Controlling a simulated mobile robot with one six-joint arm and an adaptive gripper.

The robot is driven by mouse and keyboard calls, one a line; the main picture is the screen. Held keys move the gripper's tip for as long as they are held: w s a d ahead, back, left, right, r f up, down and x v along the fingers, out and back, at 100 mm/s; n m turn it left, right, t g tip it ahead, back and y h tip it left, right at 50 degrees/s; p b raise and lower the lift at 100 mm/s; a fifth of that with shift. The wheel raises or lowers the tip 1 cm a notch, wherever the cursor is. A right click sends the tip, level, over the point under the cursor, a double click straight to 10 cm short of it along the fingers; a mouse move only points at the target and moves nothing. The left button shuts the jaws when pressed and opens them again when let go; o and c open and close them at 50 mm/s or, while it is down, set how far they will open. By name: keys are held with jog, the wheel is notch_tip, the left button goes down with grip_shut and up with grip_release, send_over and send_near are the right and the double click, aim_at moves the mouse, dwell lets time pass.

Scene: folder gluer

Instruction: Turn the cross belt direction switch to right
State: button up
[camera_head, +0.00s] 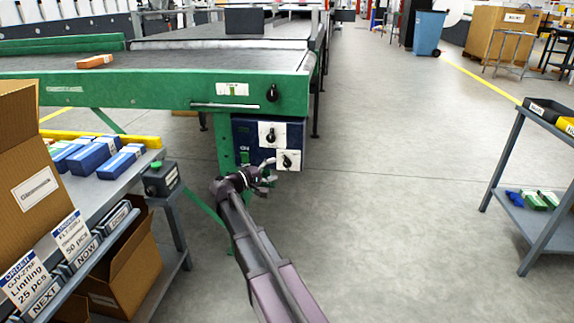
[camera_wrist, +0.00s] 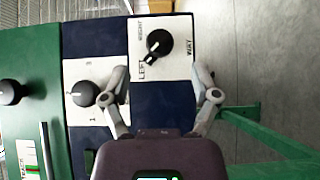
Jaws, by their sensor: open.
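The direction switch is a black knob (camera_wrist: 158,43) with a white pointer line on a white plate, at the top middle of the wrist view. Its pointer slants toward the lettering "LEFT" on the plate. In the head view, the knob (camera_head: 287,161) is on the lower right plate of the dark blue box under the green beam. My gripper (camera_wrist: 160,77) is open and empty, its fingers spread, with the knob between and beyond the tips in the picture. In the head view, my gripper (camera_head: 266,173) is just below and left of that plate. Contact is not visible.
A second black knob (camera_wrist: 84,94) on a white plate lies left of my gripper. Another knob (camera_head: 272,92) is on the green beam (camera_head: 150,92). A grey table (camera_head: 165,205) with a green-button box (camera_head: 161,178) stands left. Floor is free to the right.

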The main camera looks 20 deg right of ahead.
aim_at(286, 164)
jog(key=shift+w+d, duration=0.2)
jog(key=shift+d, duration=0.8)
jog(key=shift+w+d, duration=0.15)
jog(key=shift+d, duration=0.9)
jog(key=shift+w+d, duration=0.2)
jog(key=shift+d, duration=0.8)
jog(key=shift+a, duration=0.1)
grip_shut()
